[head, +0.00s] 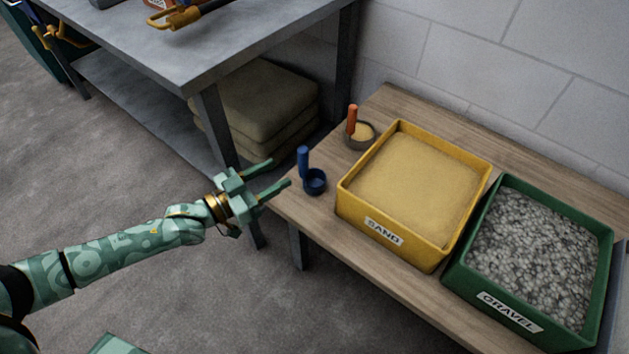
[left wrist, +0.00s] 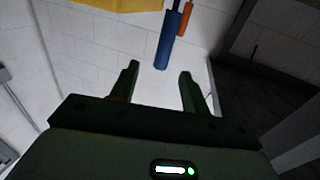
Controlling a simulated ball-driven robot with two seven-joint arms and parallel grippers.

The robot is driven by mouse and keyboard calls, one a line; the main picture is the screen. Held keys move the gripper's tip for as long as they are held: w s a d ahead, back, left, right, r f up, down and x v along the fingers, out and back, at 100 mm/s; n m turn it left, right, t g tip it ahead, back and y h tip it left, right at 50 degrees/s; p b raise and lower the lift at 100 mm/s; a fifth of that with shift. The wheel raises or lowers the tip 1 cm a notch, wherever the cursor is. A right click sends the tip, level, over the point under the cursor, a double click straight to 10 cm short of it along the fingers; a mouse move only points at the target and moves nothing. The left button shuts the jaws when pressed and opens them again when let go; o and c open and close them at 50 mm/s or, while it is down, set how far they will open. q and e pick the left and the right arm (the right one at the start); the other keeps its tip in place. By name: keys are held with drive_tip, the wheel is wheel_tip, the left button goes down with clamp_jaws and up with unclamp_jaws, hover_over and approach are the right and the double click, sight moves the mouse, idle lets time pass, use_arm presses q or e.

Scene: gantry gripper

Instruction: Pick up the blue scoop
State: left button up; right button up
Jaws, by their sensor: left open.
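The blue scoop (head: 314,182) stands on the wooden bench near its left end, with its upright blue handle (head: 303,161) at the left of its dark cup. My left gripper (head: 281,174) is open and empty, its fingers pointing at the scoop from the left, a short gap away. In the left wrist view, the blue handle (left wrist: 168,42) shows beyond and between the two open fingertips (left wrist: 159,70), and the scoop's cup is not clear there. My right gripper is not in view.
An orange-handled scoop (head: 360,132) stands behind the blue one. A yellow sand bin (head: 390,236) and a green gravel bin (head: 500,304) stand to the right on the wooden bench (head: 330,222). A grey metal table (head: 225,58) is at the back left, with folded sacks (head: 262,100) beneath it.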

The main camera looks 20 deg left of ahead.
sight(299, 163)
use_arm(q)
drive_tip(key=x, duration=0.2)
drive_tip(key=b+x, duration=0.1)
drive_tip(key=x, duration=0.2)
drive_tip(key=shift+w+d+f, duration=0.1)
drive_tip(key=shift+w+f, duration=0.1)
drive_tip(key=shift+w, duration=0.05)
drive_tip(key=shift+w+d+b, duration=0.15)
drive_tip(key=shift+w+b, duration=0.1)
drive_tip(key=shift+b, duration=0.25)
drive_tip(key=w+b, duration=0.1)
drive_tip(key=w+d+b, duration=0.1)
drive_tip(key=shift+w+d+f, duration=0.2)
drive_tip(key=shift+w+f, duration=0.1)
drive_tip(key=shift+f, duration=0.05)
drive_tip(key=shift+w+d+r, duration=0.35)
drive_tip(key=shift+w+d, duration=0.1)
drive_tip(key=shift+w, duration=0.25)
drive_tip(key=c, duration=1)
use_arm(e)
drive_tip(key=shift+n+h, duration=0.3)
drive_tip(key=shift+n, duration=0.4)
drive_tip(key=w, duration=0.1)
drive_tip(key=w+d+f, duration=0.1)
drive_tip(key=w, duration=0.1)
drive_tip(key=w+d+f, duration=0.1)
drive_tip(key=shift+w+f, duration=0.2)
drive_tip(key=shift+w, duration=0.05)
